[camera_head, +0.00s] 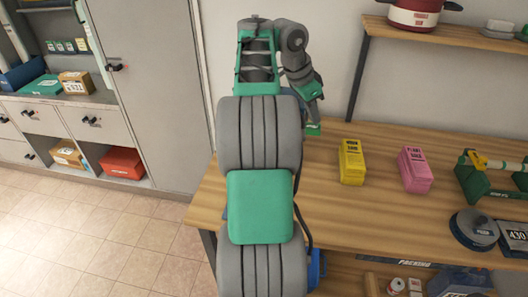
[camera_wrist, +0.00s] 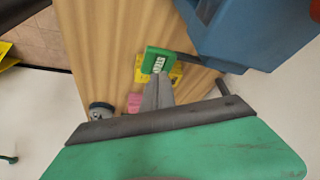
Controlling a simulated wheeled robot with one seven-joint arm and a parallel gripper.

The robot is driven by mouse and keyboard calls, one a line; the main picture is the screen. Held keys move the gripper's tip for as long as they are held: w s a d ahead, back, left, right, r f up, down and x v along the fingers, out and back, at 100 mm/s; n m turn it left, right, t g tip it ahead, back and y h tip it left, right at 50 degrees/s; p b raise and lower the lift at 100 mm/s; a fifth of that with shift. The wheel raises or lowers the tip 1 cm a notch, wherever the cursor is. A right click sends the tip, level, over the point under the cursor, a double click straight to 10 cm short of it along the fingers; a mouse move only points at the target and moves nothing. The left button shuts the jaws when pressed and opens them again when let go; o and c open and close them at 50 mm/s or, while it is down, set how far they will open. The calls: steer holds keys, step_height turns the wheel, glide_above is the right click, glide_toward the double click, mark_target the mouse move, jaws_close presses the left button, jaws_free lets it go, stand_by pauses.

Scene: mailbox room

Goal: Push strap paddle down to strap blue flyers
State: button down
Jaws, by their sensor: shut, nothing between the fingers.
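A green paddle (camera_wrist: 158,61) with white lettering, partly covered, shows in the wrist view on a dark arm from a large blue body (camera_wrist: 250,30). In the head view a green piece that looks like the paddle (camera_head: 313,129) sits just below my gripper (camera_head: 316,95). In the wrist view my gripper (camera_wrist: 157,80) is shut and empty, with its fingertips overlapping the paddle's lower edge. I cannot tell whether they touch. I cannot make out the blue flyers; my arm covers much of that part of the table.
A yellow bundle (camera_head: 352,162) and a pink bundle (camera_head: 415,170) stand on the wooden table (camera_head: 375,215). A green dispenser (camera_head: 485,185) and a scale (camera_head: 514,238) are at the right. A shelf (camera_head: 460,36) with a red pot (camera_head: 414,16) hangs above. Bare tabletop lies in front of the bundles.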

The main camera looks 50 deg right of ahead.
mark_target(313, 127)
steer(key=shift+f+b, duration=1.1)
steer(key=shift+f, duration=0.15)
steer(key=shift+f+b, duration=0.45)
steer(key=shift+f, duration=0.25)
